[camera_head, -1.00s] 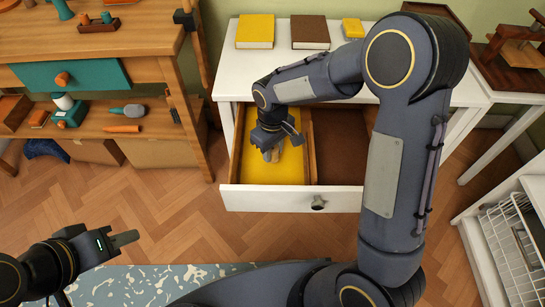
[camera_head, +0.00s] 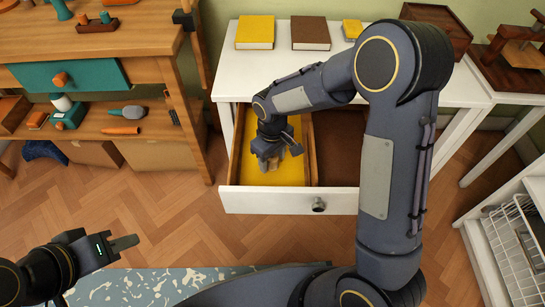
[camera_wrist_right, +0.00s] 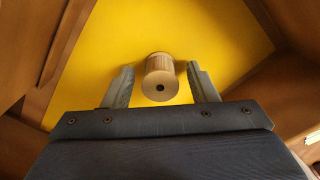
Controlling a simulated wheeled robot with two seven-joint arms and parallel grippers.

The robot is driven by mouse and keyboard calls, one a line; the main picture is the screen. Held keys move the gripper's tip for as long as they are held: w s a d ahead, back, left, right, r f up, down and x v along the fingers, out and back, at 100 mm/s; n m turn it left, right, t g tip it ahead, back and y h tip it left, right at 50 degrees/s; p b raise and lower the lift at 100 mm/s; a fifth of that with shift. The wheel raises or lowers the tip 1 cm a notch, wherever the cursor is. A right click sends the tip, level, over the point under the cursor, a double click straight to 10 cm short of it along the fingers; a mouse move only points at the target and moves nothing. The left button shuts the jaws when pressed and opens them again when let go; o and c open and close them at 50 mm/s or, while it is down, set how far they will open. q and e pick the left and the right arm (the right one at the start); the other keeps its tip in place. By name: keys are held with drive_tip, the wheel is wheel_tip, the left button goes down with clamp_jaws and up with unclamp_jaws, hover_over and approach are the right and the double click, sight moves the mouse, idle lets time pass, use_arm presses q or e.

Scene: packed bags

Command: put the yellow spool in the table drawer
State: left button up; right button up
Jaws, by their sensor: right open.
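The yellow spool (camera_wrist_right: 160,75), with a pale tan-gold end and a dark centre hole, shows in the right wrist view over the yellow drawer floor. It lies between the fingertips of my right gripper (camera_wrist_right: 161,88), which is open, with a gap on each side. The table drawer (camera_head: 318,205) is pulled out of the white table. It has a yellow-lined left compartment and a brown-lined right one. In the head view my right gripper (camera_head: 276,157) is inside the left compartment and mostly hides the spool. My left gripper (camera_head: 124,243) is at the lower left, away from the drawer.
A yellow book (camera_head: 255,31), a brown book (camera_head: 310,31) and a small yellow item (camera_head: 352,28) lie on the white table's top. A wooden workbench (camera_head: 90,40) stands at left. A white wire basket (camera_head: 520,240) is at right. A wooden divider splits the drawer.

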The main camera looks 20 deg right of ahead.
sight(273, 157)
wheel_tip(273, 157, up, 12)
drive_tip(key=p, duration=0.4)
drive_tip(key=s+d+r+m+t+y, duration=0.1)
drive_tip(key=s+d+r+m+y, duration=0.1)
drive_tip(key=s+d+r, duration=0.25)
drive_tip(key=s+d+r+m+t+y, duration=0.1)
drive_tip(key=s+r+m+t, duration=0.1)
drive_tip(key=s, duration=0.6)
drive_tip(key=s+d+r+m+t, duration=0.1)
drive_tip(key=s+d+m+t, duration=0.1)
drive_tip(key=s, duration=0.7)
drive_tip(key=shift+s+r+m+t+y, duration=0.3)
drive_tip(key=shift+r+m+y, duration=0.1)
drive_tip(key=shift+m, duration=0.4)
